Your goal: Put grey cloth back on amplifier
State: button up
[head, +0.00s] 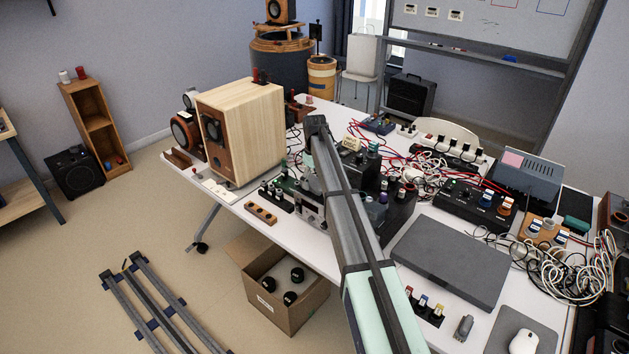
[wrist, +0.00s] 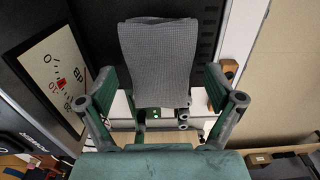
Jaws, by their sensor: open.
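The grey cloth (wrist: 158,62) shows in the wrist view as a folded, textured strip. It lies over the edge of a dark panel (wrist: 95,25), its lower end reaching between my fingers. My gripper (wrist: 158,88) is open, with one green-and-grey finger on each side of the cloth and visible gaps to both. Whether the dark panel is the amplifier, I cannot tell. In the head view my arm reaches over the table and hides much of the area around my gripper. The cloth cannot be made out there.
A wooden speaker (head: 245,130) stands on the white table (head: 225,203). A dark flat slab (head: 452,260), a blue-grey vented box (head: 530,175) and tangled cables (head: 570,265) crowd the right side. An open cardboard box (head: 262,308) stands on the floor below the front edge.

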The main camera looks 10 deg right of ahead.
aim_at(314, 181)
notch_tip(314, 181, up, 12)
jog(key=b, duration=0.2)
jog(key=shift+b, duration=0.3)
jog(key=s+a+f+m+t+b, duration=0.1)
jog(key=s+a+f+m+b, duration=0.4)
jog(key=a+f, duration=0.75)
jog(key=s+a+f+m+t+b, duration=0.2)
jog(key=s+a+f, duration=0.5)
jog(key=a+f, duration=0.55)
jog(key=s+d+f+g+p, duration=0.2)
jog(key=s+d+f, duration=0.6)
jog(key=s+f, duration=0.4)
jog(key=s+d+f+g+p, duration=0.2)
jog(key=s+d+f+g, duration=0.1)
jog(key=s+d+f, duration=0.75)
jog(key=s+d+f+g+p, duration=0.1)
jog(key=s+d+f+g, duration=0.1)
jog(key=s, duration=1.5)
jog(key=s+d+f+m+g+p, duration=0.1)
jog(key=s+d+f+g+p, duration=0.1)
jog(key=s, duration=1.6)
jog(key=shift+d+f+g, duration=0.3)
jog(key=shift+d+f, duration=0.3)
jog(key=shift+d, duration=0.6)
